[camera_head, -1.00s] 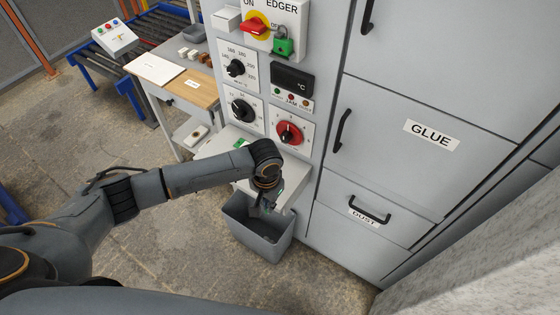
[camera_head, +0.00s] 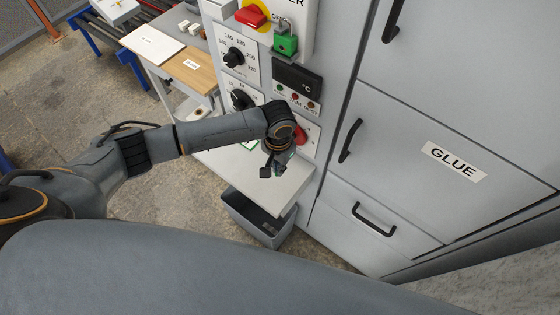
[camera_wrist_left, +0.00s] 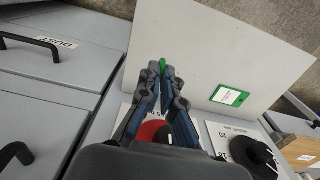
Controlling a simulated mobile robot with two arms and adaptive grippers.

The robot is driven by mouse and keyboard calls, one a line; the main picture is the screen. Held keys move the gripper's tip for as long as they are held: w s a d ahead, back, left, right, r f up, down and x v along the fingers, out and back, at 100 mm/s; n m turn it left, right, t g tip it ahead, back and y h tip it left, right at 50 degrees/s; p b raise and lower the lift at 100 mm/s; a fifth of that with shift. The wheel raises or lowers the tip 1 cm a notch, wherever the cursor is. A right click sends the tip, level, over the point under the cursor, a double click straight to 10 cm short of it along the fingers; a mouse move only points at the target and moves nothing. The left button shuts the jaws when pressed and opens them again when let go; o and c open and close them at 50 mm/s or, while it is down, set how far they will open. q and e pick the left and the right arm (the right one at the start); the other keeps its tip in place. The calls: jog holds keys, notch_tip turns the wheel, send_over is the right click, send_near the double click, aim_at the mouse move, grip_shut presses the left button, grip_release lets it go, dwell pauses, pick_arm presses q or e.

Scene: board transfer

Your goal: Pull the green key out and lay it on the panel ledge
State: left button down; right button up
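My left gripper (camera_head: 272,172) is over the white panel ledge (camera_head: 283,195), pointing down. The left wrist view shows its fingers (camera_wrist_left: 164,72) close together, with a small green piece, the green key (camera_wrist_left: 163,64), between the tips. Most of the key is hidden by the fingers. The ledge (camera_wrist_left: 230,45) lies beyond the fingertips; I cannot tell whether the key touches it. A green-framed label (camera_wrist_left: 229,95) is on the ledge. A green padlock (camera_head: 285,43) hangs beside the red switch (camera_head: 251,16). My right gripper is not in view.
A grey bin (camera_head: 256,222) stands below the ledge. Black knobs (camera_head: 234,58) and a red knob (camera_head: 310,140), partly behind my wrist, face the ledge. A drawer with a black handle (camera_head: 375,220) is to the right. A side table (camera_head: 193,73) stands at the left.

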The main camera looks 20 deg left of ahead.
pick_arm(q)
jog(key=shift+s+r+p, duration=0.25)
jog(key=shift+r+p, duration=0.1)
jog(key=shift+p, duration=0.3)
notch_tip(320, 180, down, 3)
jog(key=shift+w+f+b, duration=0.1)
jog(key=shift+b, duration=0.8)
jog(key=shift+f, duration=0.35)
jog(key=shift+f+b, duration=0.65)
jog(key=shift+f, duration=0.2)
jog(key=shift+f+b, duration=0.45)
jog(key=shift+f, duration=0.55)
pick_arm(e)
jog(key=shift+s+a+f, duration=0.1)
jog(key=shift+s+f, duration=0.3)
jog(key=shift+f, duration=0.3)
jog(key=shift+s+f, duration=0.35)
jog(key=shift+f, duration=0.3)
